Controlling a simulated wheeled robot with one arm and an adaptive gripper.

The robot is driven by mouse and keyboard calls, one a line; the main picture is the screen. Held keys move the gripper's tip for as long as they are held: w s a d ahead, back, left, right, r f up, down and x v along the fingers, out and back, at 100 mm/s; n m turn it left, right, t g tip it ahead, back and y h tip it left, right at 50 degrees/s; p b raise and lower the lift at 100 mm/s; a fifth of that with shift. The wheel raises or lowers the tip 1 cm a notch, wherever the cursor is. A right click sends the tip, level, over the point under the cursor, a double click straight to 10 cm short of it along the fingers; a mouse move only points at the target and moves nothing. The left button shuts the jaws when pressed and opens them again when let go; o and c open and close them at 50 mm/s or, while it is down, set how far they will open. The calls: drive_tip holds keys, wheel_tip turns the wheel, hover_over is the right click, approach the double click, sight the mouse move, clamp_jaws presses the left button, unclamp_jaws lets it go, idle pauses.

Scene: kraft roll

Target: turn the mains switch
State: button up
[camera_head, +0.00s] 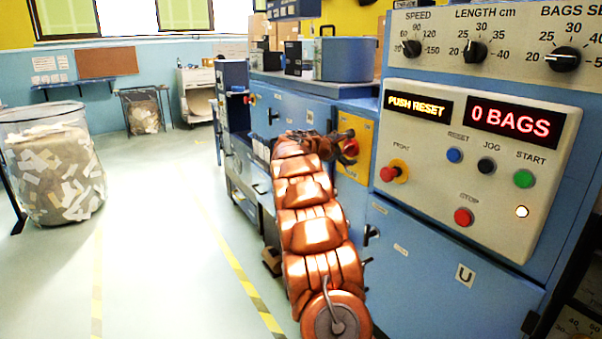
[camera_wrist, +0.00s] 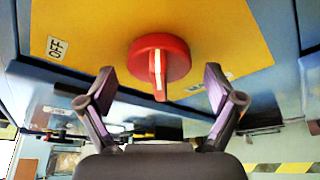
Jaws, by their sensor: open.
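The mains switch is a round red knob (camera_wrist: 159,60) with a raised grip bar on a yellow plate (camera_wrist: 220,35). In the wrist view the bar carries a pale line and points down in the picture. An OFF label (camera_wrist: 57,47) is left of the knob; another label to the right is partly hidden by a finger. In the head view the yellow plate (camera_head: 359,160) and red knob (camera_head: 350,146) show beyond my arm, with my gripper (camera_head: 338,146) at the knob.
A control panel (camera_head: 470,170) at the right reads PUSH RESET and 0 BAGS, with several buttons and a red knob (camera_head: 390,174) on yellow. The floor aisle (camera_head: 160,240) is clear.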

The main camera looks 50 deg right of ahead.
drive_tip(key=s+a+m+y+p, duration=0.2)
drive_tip(key=s+a+y, duration=0.1)
drive_tip(key=a, duration=1.3)
drive_tip(key=s+a+r+m+y+p, duration=0.1)
drive_tip(key=s+a+m+y+p, duration=0.2)
drive_tip(key=a, duration=1.2)
drive_tip(key=s, duration=0.3)
drive_tip(key=shift+a+r, duration=0.2)
drive_tip(key=shift+a, duration=0.15)
